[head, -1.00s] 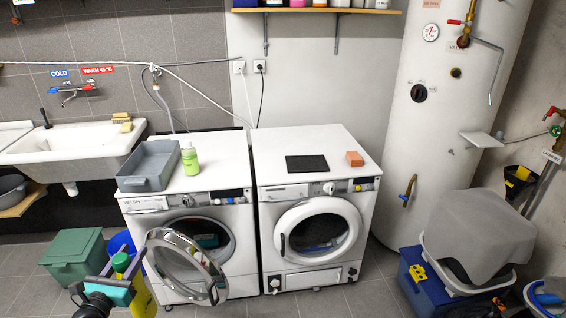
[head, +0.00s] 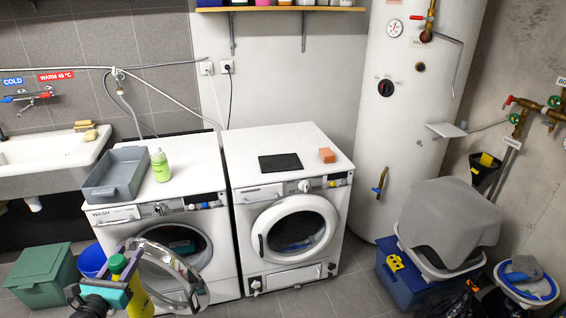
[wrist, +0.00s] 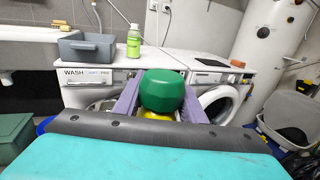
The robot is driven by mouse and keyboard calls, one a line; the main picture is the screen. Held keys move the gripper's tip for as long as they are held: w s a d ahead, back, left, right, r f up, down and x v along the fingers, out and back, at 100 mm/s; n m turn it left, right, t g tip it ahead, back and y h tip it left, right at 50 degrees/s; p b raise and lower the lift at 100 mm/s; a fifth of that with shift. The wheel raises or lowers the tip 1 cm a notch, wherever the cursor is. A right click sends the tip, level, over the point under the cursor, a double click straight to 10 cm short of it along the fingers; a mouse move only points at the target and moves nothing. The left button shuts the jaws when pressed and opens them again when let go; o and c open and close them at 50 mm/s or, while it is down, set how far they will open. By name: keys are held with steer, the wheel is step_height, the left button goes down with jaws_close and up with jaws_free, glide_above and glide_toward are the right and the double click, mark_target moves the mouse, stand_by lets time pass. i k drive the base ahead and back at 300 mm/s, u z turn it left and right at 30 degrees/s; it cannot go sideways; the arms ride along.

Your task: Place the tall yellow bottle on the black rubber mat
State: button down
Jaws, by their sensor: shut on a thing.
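The tall yellow bottle (head: 140,299) with a green cap is held in my gripper (head: 124,270) at the lower left of the head view, in front of the washer's open door. In the wrist view its green cap (wrist: 163,90) stands up between the purple fingers of my gripper (wrist: 158,102), which are shut on it. The bottle is about upright; its lower part is cut off or hidden. The black rubber mat (head: 280,162) lies bare on top of the right-hand machine, well right of and behind my gripper. It also shows in the wrist view (wrist: 210,62).
An orange block (head: 327,155) lies right of the mat. A grey tub (head: 115,176) and a light green bottle (head: 160,166) stand on the left washer (head: 195,160). Its open round door (head: 185,272) sticks out beside my gripper. A green bin (head: 42,273) stands left.

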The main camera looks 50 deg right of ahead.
mark_target(282, 165)
steer(key=u, duration=0.05)
steer(key=i, duration=1)
steer(key=z, duration=0.05)
